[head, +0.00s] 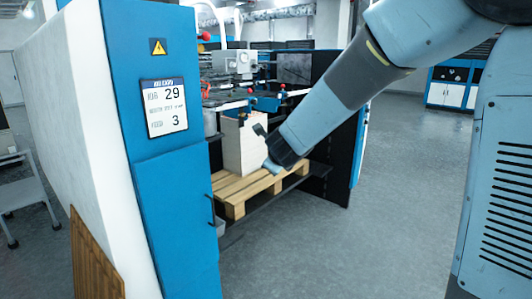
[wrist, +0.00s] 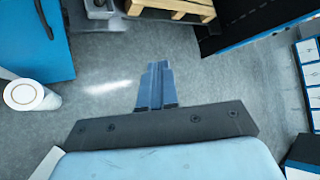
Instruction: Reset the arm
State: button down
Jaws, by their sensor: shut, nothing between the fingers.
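My arm reaches down from the top right in the head view, and its end is in front of the machine bay. My gripper (wrist: 157,65) shows in the middle of the wrist view, its two fingers together with nothing between them. Below it in that view is bare grey floor. In the head view the fingers are hard to make out at the arm's end.
A blue machine cabinet (head: 180,180) with a sign stands at left. A wooden pallet (head: 238,192) bears a pale stack (head: 240,148). A white roll (wrist: 24,95) lies at left in the wrist view. A trolley (head: 22,193) stands far left. Open floor (head: 390,190) lies right.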

jog(key=s+d+r+m+g+h, duration=0.1)
jog(key=s+d+r+m+h, duration=0.2)
jog(key=d+m, duration=0.5)
jog(key=s+d+r+m+h, duration=0.1)
jog(key=s+d+r+m, duration=0.2)
jog(key=s+d+m, duration=0.45)
jog(key=s+d+r+m+g+h, duration=0.1)
jog(key=s+d+r+m+h, duration=0.1)
jog(key=d+m, duration=0.6)
jog(key=s+a+f+m+g+y, duration=0.1)
jog(key=s+m+g+y, duration=0.2)
jog(key=s+m, duration=1.5)
jog(key=shift+s+a+f+m+y, duration=0.2)
jog(key=shift+f+m+y, duration=0.3)
jog(key=shift+m, duration=2.55)
jog(key=shift+r, duration=0.1)
